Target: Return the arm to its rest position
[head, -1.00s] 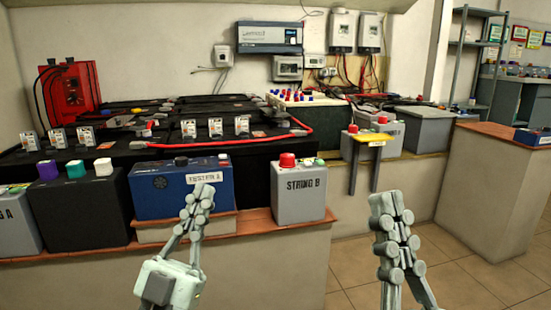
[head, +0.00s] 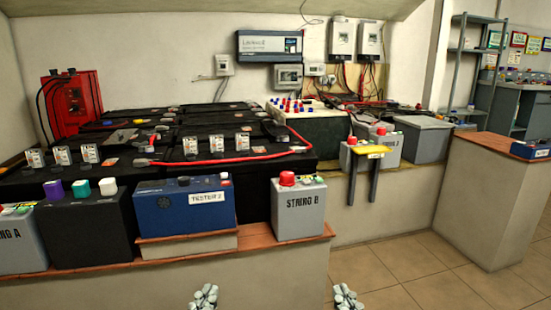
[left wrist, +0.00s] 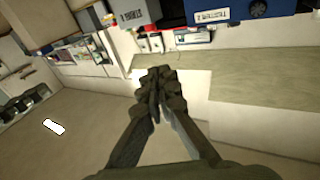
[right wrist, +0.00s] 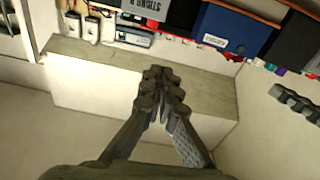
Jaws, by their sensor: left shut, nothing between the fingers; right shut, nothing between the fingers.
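My left gripper (head: 205,296) shows only its fingertips at the bottom edge of the head view, in front of the ledge. It is shut and empty, and its closed fingers fill the middle of the left wrist view (left wrist: 158,92). My right gripper (head: 346,296) also shows only its fingertips at the bottom edge, over the floor side. It is shut and empty, as the right wrist view (right wrist: 160,92) shows. Both grippers are apart from the objects on the ledge. The rest of both arms is out of the head view.
A wooden ledge (head: 262,238) carries the blue tester box (head: 160,212), the grey String B battery (head: 299,222) and a black box (head: 90,230) with coloured caps. Tiled floor (head: 420,265) lies open at the lower right.

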